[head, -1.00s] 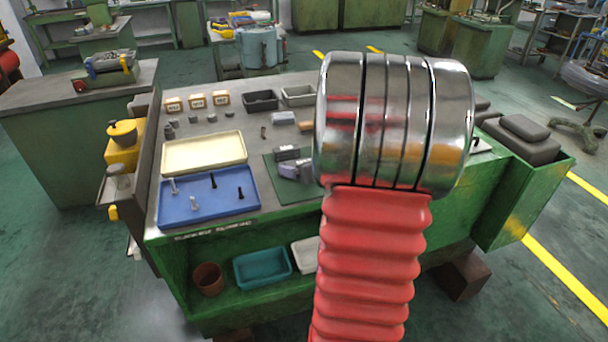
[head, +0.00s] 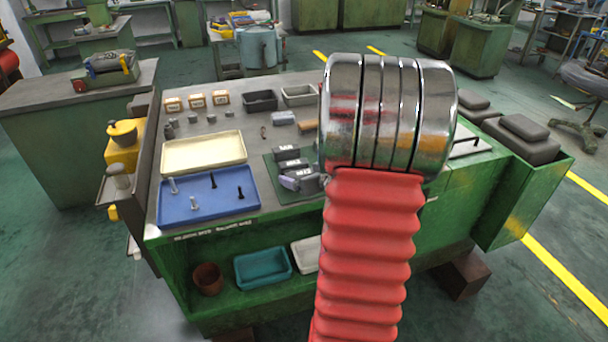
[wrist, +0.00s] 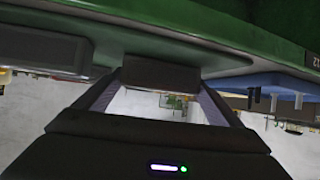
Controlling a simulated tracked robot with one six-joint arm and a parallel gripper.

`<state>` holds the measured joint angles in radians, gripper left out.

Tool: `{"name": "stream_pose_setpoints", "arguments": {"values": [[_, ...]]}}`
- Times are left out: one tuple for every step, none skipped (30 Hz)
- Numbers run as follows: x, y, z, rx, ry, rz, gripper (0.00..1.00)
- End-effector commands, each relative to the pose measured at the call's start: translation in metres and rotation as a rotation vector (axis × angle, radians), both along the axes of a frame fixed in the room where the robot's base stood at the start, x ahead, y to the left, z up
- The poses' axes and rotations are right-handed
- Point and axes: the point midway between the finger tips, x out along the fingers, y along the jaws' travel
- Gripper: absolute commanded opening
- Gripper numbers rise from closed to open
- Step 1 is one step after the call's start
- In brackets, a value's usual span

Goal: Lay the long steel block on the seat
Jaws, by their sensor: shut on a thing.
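My gripper (head: 299,184) shows only in part in the head view, low over the front of the green mat (head: 271,170), mostly hidden behind my arm. In the wrist view, whose picture is upside down, the gripper's two fingers (wrist: 155,95) are shut on a dark grey block, which I take as the long steel block (wrist: 160,72). Its far end and underside are hidden. Two dark labelled blocks (head: 287,152) stand on the mat just behind the gripper. I cannot make out which surface is the seat.
A blue tray (head: 228,206) with several bolts lies left of the gripper, and a cream tray (head: 203,153) behind it. Grey and dark bins (head: 260,100) stand at the back of the bench. My arm hides the bench's middle right.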

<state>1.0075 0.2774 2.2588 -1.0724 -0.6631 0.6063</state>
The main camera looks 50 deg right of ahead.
Motion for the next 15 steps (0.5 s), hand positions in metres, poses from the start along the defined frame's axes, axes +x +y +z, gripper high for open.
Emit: {"name": "stream_pose_setpoints", "arguments": {"values": [[0.0006, -0.0003, 0.0014, -0.002, -0.003, 0.0, 0.48], [0.0005, -0.0003, 0.0011, -0.002, -0.003, 0.0, 0.48], [0.0006, -0.0002, 0.0002, -0.001, -0.002, 0.0, 0.48], [0.0006, -0.0001, -0.0005, -0.001, -0.002, 0.0, 0.48], [0.0003, 0.0002, -0.0019, 0.0, 0.0, 0.001, 0.9], [0.0003, 0.0002, -0.0016, 0.0, 0.0, 0.001, 0.92], [0.0003, 0.0002, -0.0016, 0.0, 0.0, 0.001, 0.94], [0.0003, 0.0002, -0.0016, 0.0, 0.0, 0.001, 0.97], [0.0003, 0.0002, -0.0015, 0.0, 0.0, 0.001, 0.99], [0.0003, 0.0002, -0.0015, 0.0, 0.0, 0.001, 1.0], [0.0003, 0.0003, -0.0015, 0.0, 0.0, 0.001, 1.0], [0.0003, 0.0003, -0.0015, 0.0, 0.0, 0.001, 1.0], [0.0003, 0.0003, -0.0015, 0.0, 0.0, 0.001, 1.0], [0.0003, 0.0003, -0.0015, 0.0, 0.0, 0.001, 1.0], [0.0004, 0.0003, -0.0014, 0.0, 0.0, 0.001, 1.0]]}}
